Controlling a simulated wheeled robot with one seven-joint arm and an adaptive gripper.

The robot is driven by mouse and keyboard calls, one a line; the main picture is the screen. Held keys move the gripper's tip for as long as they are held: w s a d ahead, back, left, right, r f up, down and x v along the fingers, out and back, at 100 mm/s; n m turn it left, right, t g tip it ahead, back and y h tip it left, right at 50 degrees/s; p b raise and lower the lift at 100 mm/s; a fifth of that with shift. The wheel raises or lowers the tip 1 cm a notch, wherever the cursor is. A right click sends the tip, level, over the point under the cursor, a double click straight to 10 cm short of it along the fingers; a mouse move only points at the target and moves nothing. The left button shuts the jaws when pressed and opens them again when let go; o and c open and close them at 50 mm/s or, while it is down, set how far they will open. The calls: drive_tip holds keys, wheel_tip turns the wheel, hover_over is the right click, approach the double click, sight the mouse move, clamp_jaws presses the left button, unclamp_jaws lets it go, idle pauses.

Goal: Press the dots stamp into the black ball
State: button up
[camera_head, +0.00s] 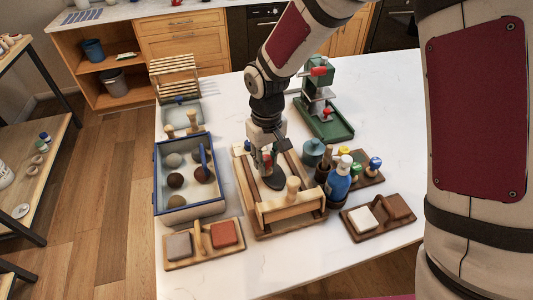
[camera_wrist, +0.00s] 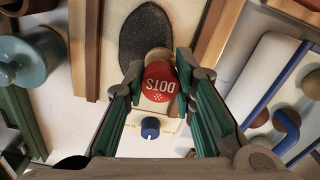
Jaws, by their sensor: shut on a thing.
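The dots stamp (camera_wrist: 158,82) has a red top lettered DOTS and a pale wooden body. My gripper (camera_wrist: 160,74) is shut on it; in the head view my gripper (camera_head: 268,158) is over the wooden board in the middle of the table. The black clay (camera_head: 275,180) lies on that board as a flattened dark oval, not a round ball. In the wrist view the black clay (camera_wrist: 147,42) lies just beyond the stamp, whose lower end overlaps its near edge. I cannot tell whether they touch. The stamp's face is hidden.
A wooden frame with a roller (camera_head: 290,204) surrounds the board. A blue-rimmed box (camera_head: 157,190) with several balls stands left. Blue bottle (camera_head: 339,182) and stamp rack (camera_head: 371,181) stand right. A green press (camera_head: 324,122) is behind. A blue-knobbed white box (camera_wrist: 133,143) is close to my gripper.

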drive_tip(key=shift+s+f, duration=0.1)
drive_tip(key=shift+f, duration=0.6)
idle(1.3)
drive_tip(key=shift+r+p, duration=0.95)
drive_tip(key=shift+r, duration=2.1)
